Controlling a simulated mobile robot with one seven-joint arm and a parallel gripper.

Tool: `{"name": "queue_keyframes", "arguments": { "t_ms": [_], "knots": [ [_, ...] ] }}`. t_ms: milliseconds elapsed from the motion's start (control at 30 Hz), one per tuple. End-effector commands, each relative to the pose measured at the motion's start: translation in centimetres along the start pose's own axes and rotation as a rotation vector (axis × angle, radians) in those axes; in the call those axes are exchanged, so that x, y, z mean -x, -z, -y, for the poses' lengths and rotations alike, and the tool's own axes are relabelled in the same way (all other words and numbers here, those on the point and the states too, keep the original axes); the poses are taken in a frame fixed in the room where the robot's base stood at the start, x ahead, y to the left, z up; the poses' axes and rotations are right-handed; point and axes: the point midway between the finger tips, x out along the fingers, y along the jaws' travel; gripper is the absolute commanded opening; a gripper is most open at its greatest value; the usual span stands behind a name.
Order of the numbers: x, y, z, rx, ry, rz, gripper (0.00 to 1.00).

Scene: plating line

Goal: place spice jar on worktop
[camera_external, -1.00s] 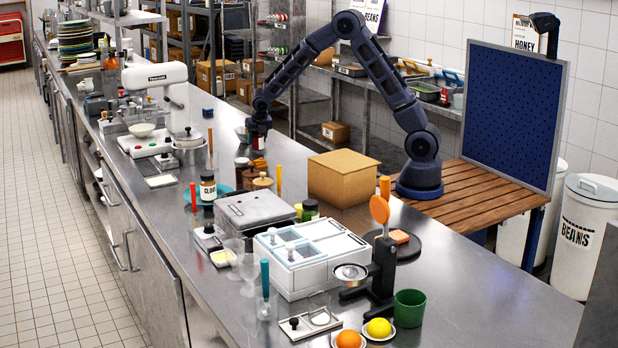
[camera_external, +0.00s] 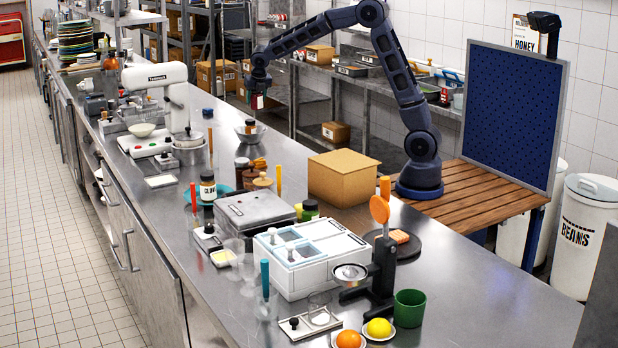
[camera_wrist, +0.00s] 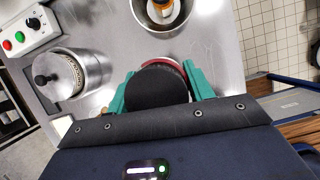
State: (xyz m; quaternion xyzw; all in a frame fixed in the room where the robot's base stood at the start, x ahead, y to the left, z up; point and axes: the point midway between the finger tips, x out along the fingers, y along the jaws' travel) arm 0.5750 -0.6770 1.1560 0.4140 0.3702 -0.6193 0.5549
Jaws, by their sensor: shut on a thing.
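My gripper (camera_external: 258,90) is raised above the far part of the steel worktop (camera_external: 345,240), shut on a jar (camera_external: 257,102). The jar has a pale and red side in the external view and a wide black lid (camera_wrist: 157,88) between the teal fingers in the wrist view. Below it on the worktop stands a steel bowl (camera_external: 240,134), also in the wrist view (camera_wrist: 215,62), with another dark-topped jar (camera_external: 250,124) inside. A clove jar (camera_external: 208,188) stands at a teal plate (camera_external: 191,196), left of the dark jars (camera_external: 242,166).
A lidded steel pot (camera_external: 189,154) and a white mixer (camera_external: 160,100) stand left of the bowl. A cardboard box (camera_external: 342,180) stands to the right. Bare worktop shows between the bowl and the box.

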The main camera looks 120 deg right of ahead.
Motion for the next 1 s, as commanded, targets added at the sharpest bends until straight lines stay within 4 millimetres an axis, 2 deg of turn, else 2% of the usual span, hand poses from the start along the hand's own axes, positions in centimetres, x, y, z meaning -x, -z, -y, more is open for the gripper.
{"name": "queue_keyframes", "arguments": {
  "t_ms": [267,367,600,700,933,967,1000],
  "knots": [
    [0.9,-0.4,0.0,-0.001,-0.001,0.001,0.22],
    [2.8,-1.2,-0.1,-0.003,-0.004,0.003,0.22],
    [10.3,-4.3,-0.1,-0.003,-0.003,0.003,0.22],
    [12.8,-5.3,-0.1,-0.002,-0.003,0.003,0.22],
    [17.1,-7.1,0.0,-0.002,-0.002,0.002,0.22],
    [17.5,-7.2,-0.1,0.000,-0.002,0.002,0.22],
    [17.4,-6.5,-1.0,0.018,-0.007,-0.001,0.22]
  ]
}}
